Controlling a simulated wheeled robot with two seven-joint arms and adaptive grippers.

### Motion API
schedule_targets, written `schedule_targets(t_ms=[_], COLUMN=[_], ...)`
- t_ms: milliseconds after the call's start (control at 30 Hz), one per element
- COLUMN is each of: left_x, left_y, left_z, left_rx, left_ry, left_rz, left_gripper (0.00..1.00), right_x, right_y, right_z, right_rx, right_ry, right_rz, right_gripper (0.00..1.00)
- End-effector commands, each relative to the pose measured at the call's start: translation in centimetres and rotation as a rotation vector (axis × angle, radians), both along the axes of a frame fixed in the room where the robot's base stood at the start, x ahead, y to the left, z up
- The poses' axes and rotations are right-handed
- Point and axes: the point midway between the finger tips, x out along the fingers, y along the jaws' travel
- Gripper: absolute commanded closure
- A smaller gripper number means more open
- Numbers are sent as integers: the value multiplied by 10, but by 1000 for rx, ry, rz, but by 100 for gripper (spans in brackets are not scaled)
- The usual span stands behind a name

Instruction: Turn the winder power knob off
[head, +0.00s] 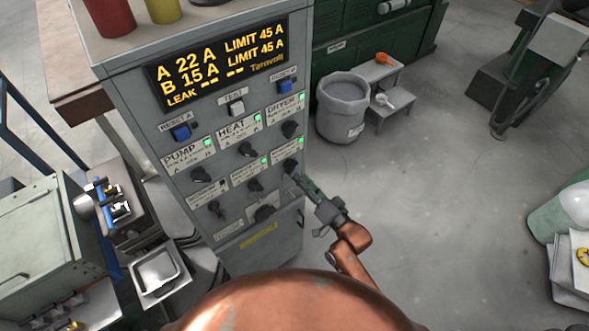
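A grey control cabinet (228,212) stands in front of me with rows of black knobs under small labels. Pump, Heat and Dryer can be read on the upper labels; the lower labels are too small to read, so I cannot tell which knob is the winder's. My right gripper (299,179) is at the rightmost lower knob (290,165), with its tips at or very near it. I cannot tell whether it touches or whether its fingers are shut. The green lamp (301,141) above this knob is lit. My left gripper is not in view.
A display (217,64) tops the panel, above blue buttons (181,133). A grey bucket (343,110) and a step stool (391,112) stand right of the cabinet. Metal equipment (40,235) is at the left. The floor at the right is mostly clear.

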Motion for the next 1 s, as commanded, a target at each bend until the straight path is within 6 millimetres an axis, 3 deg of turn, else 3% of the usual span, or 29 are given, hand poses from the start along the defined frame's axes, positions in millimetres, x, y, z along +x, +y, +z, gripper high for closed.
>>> schedule_targets(t_ms=[300,700,1000], left_x=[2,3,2], left_y=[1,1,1], left_z=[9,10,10], left_rx=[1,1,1], left_ry=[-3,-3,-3], left_rz=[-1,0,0], left_gripper=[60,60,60], right_x=[37,44,43], right_y=[26,31,31], right_z=[1,-1,0], right_rx=[-2,-2,-2], right_ry=[-2,0,0], right_rz=[-1,-1,-1], right_gripper=[72,72,92])
